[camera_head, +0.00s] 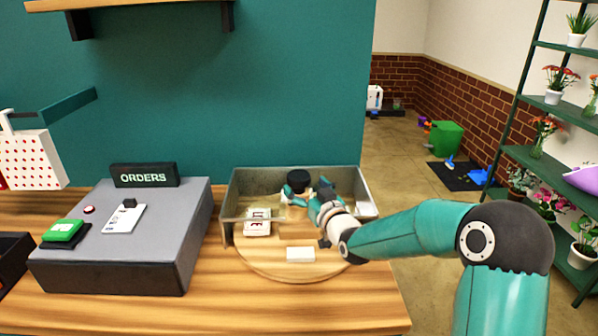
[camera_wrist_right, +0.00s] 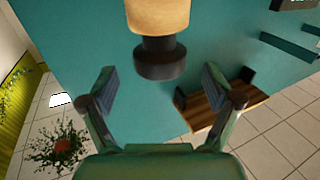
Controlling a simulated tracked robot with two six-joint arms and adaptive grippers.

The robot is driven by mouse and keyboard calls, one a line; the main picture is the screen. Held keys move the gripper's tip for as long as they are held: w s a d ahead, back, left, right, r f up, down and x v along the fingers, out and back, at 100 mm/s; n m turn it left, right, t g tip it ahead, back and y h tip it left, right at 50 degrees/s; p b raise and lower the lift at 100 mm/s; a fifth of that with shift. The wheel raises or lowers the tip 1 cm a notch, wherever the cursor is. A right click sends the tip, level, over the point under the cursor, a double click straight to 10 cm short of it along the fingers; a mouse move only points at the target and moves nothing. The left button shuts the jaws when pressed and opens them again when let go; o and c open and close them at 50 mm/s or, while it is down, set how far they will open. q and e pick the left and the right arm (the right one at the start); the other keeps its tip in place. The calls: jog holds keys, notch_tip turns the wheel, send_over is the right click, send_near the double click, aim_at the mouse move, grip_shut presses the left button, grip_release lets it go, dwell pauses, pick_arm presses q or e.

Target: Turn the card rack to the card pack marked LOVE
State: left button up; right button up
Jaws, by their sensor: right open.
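The card rack is a round wooden turntable (camera_head: 270,268) inside a grey open-front housing (camera_head: 350,182). A wooden post with a black knob (camera_head: 298,178) stands at its middle. One pack with dark lettering (camera_head: 257,222) is at the left; I cannot read it surely. A plain white pack (camera_head: 300,254) is at the front, and another pale pack is partly hidden at the right. My right gripper (camera_head: 306,194) is open at the post. In the right wrist view, the knob (camera_wrist_right: 160,62) lies between the spread fingers, apart from both. My left gripper is not in view.
A grey counter box with an ORDERS sign (camera_head: 144,176), a green-topped item (camera_head: 63,230) and a white card (camera_head: 124,218) stands left of the rack. A dotted bag (camera_head: 30,160) is at far left. A plant shelf (camera_head: 560,160) stands at the right.

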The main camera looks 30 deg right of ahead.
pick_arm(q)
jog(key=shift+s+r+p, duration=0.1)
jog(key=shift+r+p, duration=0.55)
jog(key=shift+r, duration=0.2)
pick_arm(e)
jog(key=shift+w+d, duration=0.2)
jog(key=shift+w, duration=0.9)
jog(key=shift+w+d, duration=0.2)
jog(key=shift+w, duration=0.85)
